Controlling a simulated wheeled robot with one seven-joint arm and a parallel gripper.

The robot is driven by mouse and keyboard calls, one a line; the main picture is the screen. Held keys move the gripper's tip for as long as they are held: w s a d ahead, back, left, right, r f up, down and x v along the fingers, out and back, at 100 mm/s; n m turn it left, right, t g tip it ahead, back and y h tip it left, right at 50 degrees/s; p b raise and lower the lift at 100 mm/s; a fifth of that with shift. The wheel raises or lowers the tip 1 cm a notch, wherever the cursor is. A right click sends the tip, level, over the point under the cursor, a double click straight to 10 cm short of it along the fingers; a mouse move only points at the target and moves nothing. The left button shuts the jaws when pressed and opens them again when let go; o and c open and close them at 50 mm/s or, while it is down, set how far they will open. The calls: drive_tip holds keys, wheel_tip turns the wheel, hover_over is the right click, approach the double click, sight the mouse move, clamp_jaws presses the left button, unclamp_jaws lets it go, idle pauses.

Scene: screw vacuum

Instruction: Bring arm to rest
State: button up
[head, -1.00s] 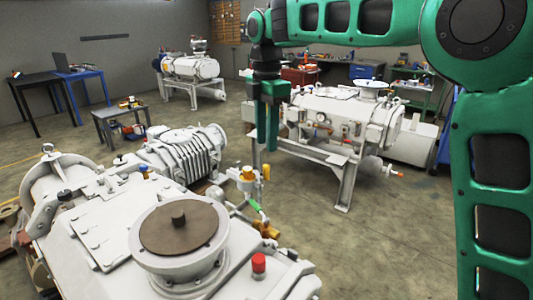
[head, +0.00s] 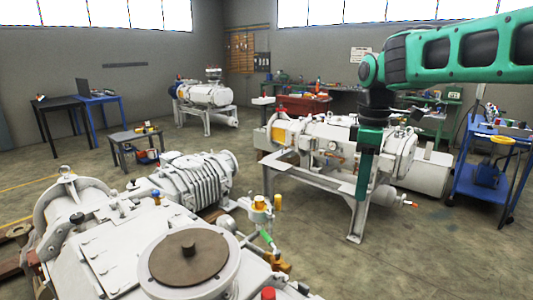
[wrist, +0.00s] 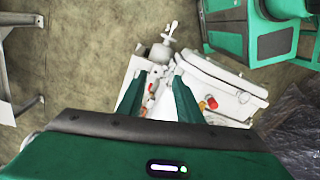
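My green arm reaches in from the right edge of the head view, and its wrist bends down. My gripper (head: 363,190) hangs pointing down in front of the white machine on a stand at the middle right. In the wrist view, the two green fingers of my gripper (wrist: 155,78) stand apart with a gap between them. Nothing is held. White machine parts show beyond and below the fingertips.
A large white vacuum machine (head: 105,255) with a brown disc cap (head: 188,257) fills the lower left. A blue cart (head: 475,190) stands at the right. A small grey table (head: 135,134) stands at the left. Bare floor lies front right.

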drive_tip(key=s+d+f+m, duration=0.5)
drive_tip(key=s+d+m, duration=0.4)
drive_tip(key=s+d, duration=0.3)
drive_tip(key=s+d+f+m, duration=0.3)
drive_tip(key=s+f+m, duration=0.1)
drive_tip(key=s, duration=0.4)
drive_tip(key=s+d+f+m, duration=0.2)
drive_tip(key=s+f+m, duration=0.3)
drive_tip(key=s, duration=0.3)
drive_tip(key=shift+s+d+m, duration=0.25)
drive_tip(key=shift+d+m, duration=0.15)
drive_tip(key=shift+m, duration=0.2)
drive_tip(key=shift+w+f, duration=0.3)
drive_tip(key=shift+w, duration=0.35)
